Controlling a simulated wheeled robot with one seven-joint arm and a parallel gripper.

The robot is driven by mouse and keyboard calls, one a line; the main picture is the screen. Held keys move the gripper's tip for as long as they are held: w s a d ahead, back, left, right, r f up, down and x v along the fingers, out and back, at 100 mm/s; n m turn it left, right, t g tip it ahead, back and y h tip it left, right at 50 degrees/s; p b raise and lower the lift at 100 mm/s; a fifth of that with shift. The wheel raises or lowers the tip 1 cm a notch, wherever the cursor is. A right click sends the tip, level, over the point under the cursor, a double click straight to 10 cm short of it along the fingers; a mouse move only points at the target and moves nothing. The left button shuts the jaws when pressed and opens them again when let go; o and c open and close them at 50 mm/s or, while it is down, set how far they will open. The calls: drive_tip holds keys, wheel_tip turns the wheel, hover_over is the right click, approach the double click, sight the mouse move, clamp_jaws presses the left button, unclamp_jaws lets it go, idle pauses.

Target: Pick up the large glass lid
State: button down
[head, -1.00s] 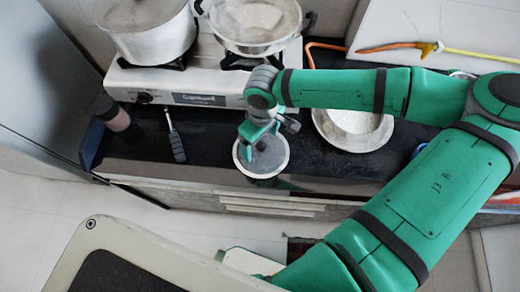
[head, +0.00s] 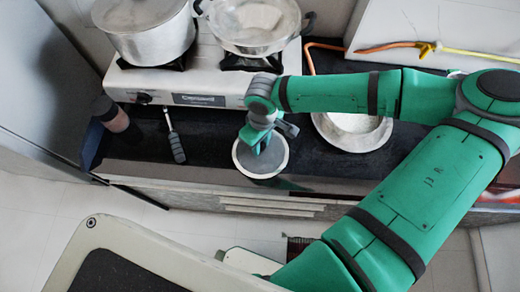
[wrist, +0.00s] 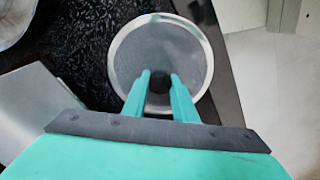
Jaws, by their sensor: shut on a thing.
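The large glass lid (head: 276,165) is a round, grey, see-through disc with a pale rim, near the front edge of the black counter. It also shows in the wrist view (wrist: 130,48), with a dark knob (wrist: 159,81) at its middle. My gripper (head: 260,146) is over the lid's middle. In the wrist view its two green fingers (wrist: 159,84) stand on either side of the knob and are shut on it. Whether the lid is clear of the counter cannot be told.
A white stove (head: 200,90) behind the lid bears a lidded pot (head: 150,35) and a pan (head: 255,25). A metal bowl (head: 352,140) is to the right. A dark-handled tool (head: 176,145) and a brown bottle (head: 110,112) are to the left. Black counter lies free between tool and lid.

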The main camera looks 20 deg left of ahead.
drive_tip(key=shift+s+f, duration=0.2)
drive_tip(key=shift+r, duration=0.1)
drive_tip(key=shift+r, duration=0.2)
wheel_tip(320, 180, up, 2)
drive_tip(key=shift+w+d+r, duration=0.15)
drive_tip(key=s+d+r, duration=0.6)
drive_tip(key=d+r, duration=0.4)
drive_tip(key=d, duration=0.2)
drive_tip(key=shift+s, duration=0.25)
